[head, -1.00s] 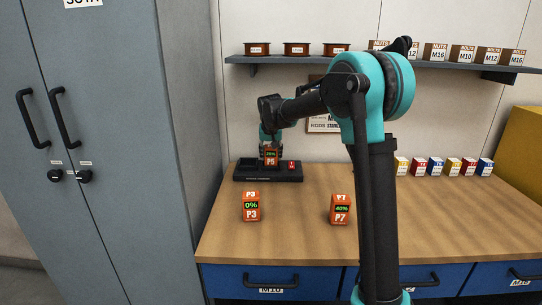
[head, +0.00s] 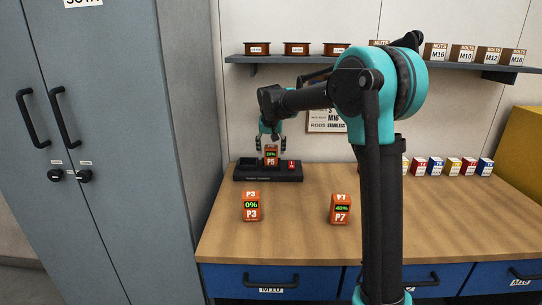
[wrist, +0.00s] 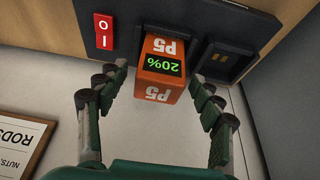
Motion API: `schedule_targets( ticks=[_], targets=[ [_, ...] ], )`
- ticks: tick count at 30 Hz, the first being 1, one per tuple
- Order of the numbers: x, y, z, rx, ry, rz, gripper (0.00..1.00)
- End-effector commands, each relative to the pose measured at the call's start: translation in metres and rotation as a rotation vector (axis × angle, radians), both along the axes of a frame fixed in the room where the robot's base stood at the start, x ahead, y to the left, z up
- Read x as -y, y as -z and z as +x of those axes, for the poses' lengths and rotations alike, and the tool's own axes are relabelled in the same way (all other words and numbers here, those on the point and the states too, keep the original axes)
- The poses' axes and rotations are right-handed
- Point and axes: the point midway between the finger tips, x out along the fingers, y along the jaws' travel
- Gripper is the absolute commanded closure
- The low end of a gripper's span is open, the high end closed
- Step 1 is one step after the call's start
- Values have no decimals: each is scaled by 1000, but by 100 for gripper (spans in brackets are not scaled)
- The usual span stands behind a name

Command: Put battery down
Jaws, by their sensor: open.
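An orange battery marked P5 (head: 271,157) stands upright in the black charger (head: 287,174) at the back left of the workbench. In the wrist view, the P5 battery (wrist: 160,69) shows a green 20% readout. My gripper (head: 269,144) is above the battery in the head view. In the wrist view, the open fingers of my gripper (wrist: 160,92) lie on both sides of the battery, with gaps to it. An empty charger slot (wrist: 229,64) shows beside the battery, and a red switch (wrist: 105,33) is on its other side.
Battery P3 (head: 251,206), reading 0%, and battery P7 (head: 341,208), reading 40%, stand on the workbench (head: 295,231). A shelf (head: 300,60) with spools and boxes is above. A grey cabinet (head: 115,150) stands at left. Small boxes (head: 453,166) line the back right.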

Motion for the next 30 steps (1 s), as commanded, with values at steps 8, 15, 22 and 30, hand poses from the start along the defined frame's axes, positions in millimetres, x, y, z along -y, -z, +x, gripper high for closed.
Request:
schedule_targets(
  ticks=[8, 15, 22, 30],
  targets=[
    [0, -53, -22, 0, -1, 0, 33],
    [0, -77, -32, 0, 0, 0, 33],
    [0, -80, -33, 0, 0, 0, 33],
    [0, -80, -33, 0, 0, 0, 33]
  ],
)
